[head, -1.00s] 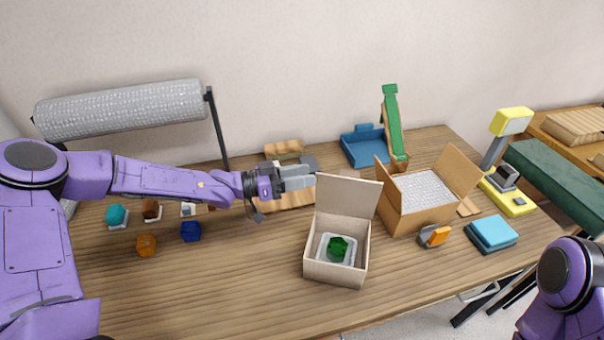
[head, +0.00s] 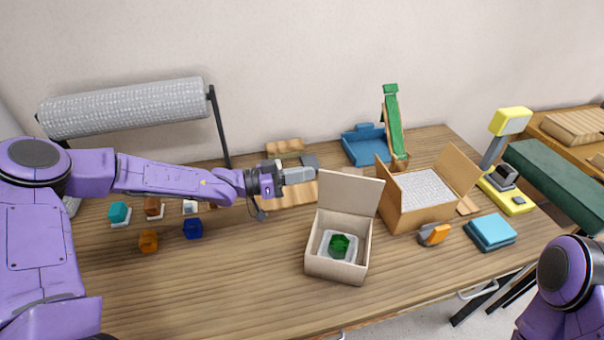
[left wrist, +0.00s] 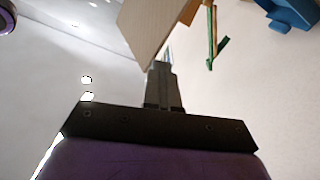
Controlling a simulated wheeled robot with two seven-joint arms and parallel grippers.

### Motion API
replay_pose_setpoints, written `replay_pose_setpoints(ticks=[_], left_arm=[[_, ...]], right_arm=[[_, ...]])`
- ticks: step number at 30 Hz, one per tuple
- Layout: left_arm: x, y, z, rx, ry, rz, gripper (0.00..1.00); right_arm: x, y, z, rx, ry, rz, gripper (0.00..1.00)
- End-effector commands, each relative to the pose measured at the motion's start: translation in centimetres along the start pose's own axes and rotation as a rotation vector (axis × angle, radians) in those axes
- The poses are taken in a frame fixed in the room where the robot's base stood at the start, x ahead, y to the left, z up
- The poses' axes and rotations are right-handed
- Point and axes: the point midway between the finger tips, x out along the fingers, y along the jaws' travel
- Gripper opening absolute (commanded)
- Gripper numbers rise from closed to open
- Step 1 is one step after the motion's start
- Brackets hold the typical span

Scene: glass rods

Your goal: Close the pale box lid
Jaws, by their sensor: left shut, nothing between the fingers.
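The pale box (head: 335,268) stands on the table with its lid (head: 350,193) raised upright at the back. A green faceted piece (head: 339,245) sits on a light holder inside it. My left gripper (head: 312,173) is shut and empty, level with the lid's upper left corner and just left of it. In the left wrist view my shut fingers (left wrist: 160,72) point toward the lid (left wrist: 150,28), which fills the upper middle. Whether they touch the lid I cannot tell. Of my right arm only a part shows at the lower right; its gripper is out of view.
A brown open carton (head: 412,214) with bubble wrap stands right of the pale box. An orange-and-grey tape dispenser (head: 433,234) and blue pads (head: 491,231) lie further right. A blue tray (head: 364,147) is behind. Coloured pieces (head: 192,228) stand at left. The front table is clear.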

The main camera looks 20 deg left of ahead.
Motion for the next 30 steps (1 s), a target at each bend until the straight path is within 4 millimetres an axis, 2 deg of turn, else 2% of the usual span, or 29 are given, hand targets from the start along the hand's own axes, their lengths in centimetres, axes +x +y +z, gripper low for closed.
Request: replay_pose_setpoints(ticks=[27, 29, 30], left_arm=[[0.0, 0.0, 0.01, 0.0, 0.0, 0.0, 0.01], [0.0, 0.0, 0.01, 0.0, 0.0, 0.0, 0.2], [0.0, 0.0, 0.01, 0.0, 0.0, 0.0, 0.33]], right_arm=[[0.0, 0.0, 0.0, 0.0, 0.0, 0.0, 0.43], [0.0, 0.0, 0.0, 0.0, 0.0, 0.0, 0.43], [0.0, 0.0, 0.0, 0.0, 0.0, 0.0, 0.43]])
